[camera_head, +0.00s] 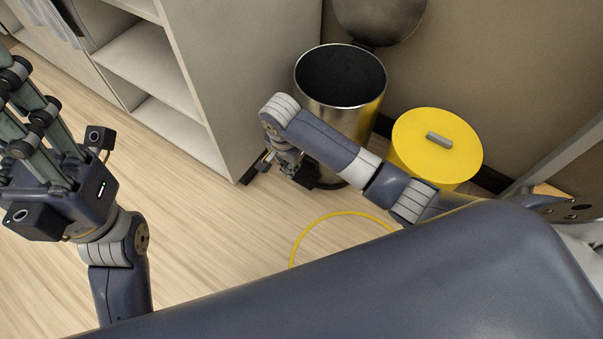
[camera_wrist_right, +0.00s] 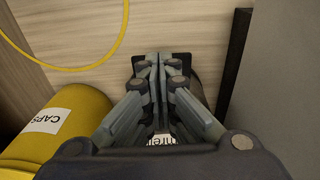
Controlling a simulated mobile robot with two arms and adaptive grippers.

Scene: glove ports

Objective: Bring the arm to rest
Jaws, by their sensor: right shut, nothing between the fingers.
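My right arm reaches across the middle of the head view, bent, with its wrist beside the metal bin. My right gripper (camera_head: 264,163) hangs low near the cabinet's corner, small and partly hidden by its own wrist. In the right wrist view its fingers (camera_wrist_right: 161,65) are together, shut and empty, above the wood floor. My left gripper (camera_head: 22,95) is raised at the left edge of the head view. Its fingers are partly cut off, so its opening cannot be judged.
An open metal bin (camera_head: 341,113) stands beside the grey cabinet (camera_head: 240,75). A yellow ring line (camera_head: 340,213) marks the floor. Floor between my arms is clear.

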